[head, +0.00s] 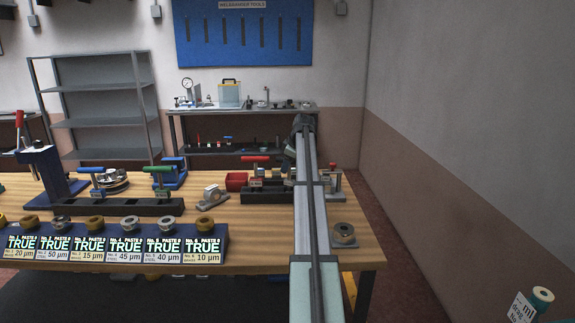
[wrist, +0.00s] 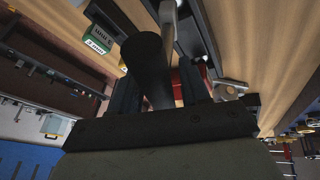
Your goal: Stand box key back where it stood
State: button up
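A dark round tube, which looks like the box key (wrist: 147,58), shows in the wrist view between the two dark fingers of my gripper (wrist: 158,92). Its wide round end points up in the picture and it narrows towards the fingers. The fingers stand apart with the tube between them, and my gripper looks shut on it. Where the fingers touch it is hard to see in the dark. In the head view my arm stretches away over the right part of the bench, and neither gripper nor key can be made out there.
The wooden bench (head: 268,222) holds a blue rack (head: 215,250) with labelled cards and rings. Dark fixtures with a green handle (head: 157,168) and a red handle (head: 255,158) stand behind. Bare wood lies centrally.

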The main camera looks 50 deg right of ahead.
jog(key=shift+o, duration=1.1)
jog(key=shift+r, duration=0.1)
jog(key=v, duration=1.2)
